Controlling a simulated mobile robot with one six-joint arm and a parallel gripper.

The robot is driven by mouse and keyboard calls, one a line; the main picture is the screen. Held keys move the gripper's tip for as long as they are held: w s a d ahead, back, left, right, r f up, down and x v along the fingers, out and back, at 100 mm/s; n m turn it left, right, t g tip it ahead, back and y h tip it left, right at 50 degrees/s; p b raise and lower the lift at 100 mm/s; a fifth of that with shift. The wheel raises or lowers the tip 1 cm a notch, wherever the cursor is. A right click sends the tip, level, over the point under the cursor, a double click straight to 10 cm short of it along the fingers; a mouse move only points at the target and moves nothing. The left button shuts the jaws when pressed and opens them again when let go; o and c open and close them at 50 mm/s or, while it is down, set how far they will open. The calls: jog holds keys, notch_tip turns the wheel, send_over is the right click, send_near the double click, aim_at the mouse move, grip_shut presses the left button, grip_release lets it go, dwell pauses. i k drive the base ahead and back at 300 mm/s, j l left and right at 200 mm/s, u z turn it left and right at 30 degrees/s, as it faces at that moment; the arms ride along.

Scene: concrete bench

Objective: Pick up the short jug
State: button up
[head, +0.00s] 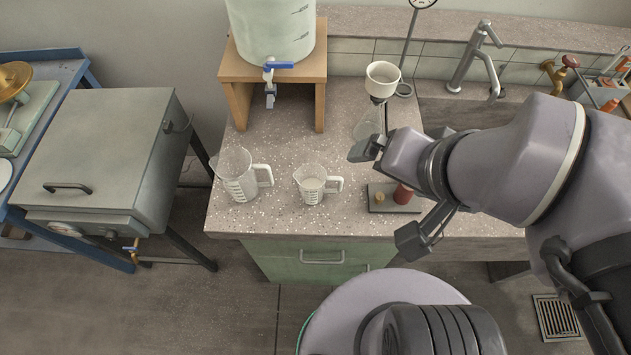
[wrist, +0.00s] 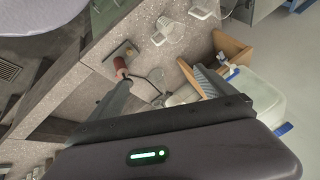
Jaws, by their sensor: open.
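The short jug (head: 311,187) is a small clear measuring jug with white markings and a handle on its right. It stands upright on the speckled bench and looks partly filled with something pale. It also shows near the top of the wrist view (wrist: 171,29). A taller, wider clear jug (head: 238,178) stands to its left, and part of it shows in the wrist view (wrist: 204,8). My gripper (head: 386,196) is open and empty, to the right of the short jug and apart from it. Its two fingers also show in the wrist view (wrist: 161,86).
A small board (head: 381,197) with a red-brown piece lies right of the short jug, partly behind my gripper. A funnel stand (head: 382,82) with a glass flask is behind. A wooden stand (head: 233,72) holds a tapped tank. Bench around the jugs is clear.

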aim_at(310, 179)
jog(key=k+j+z, duration=0.2)
jog(key=j, duration=0.2)
jog(key=k+j+z, duration=0.2)
jog(key=j, duration=0.2)
jog(key=j+z, duration=0.2)
jog(key=j, duration=0.2)
jog(key=k, duration=0.05)
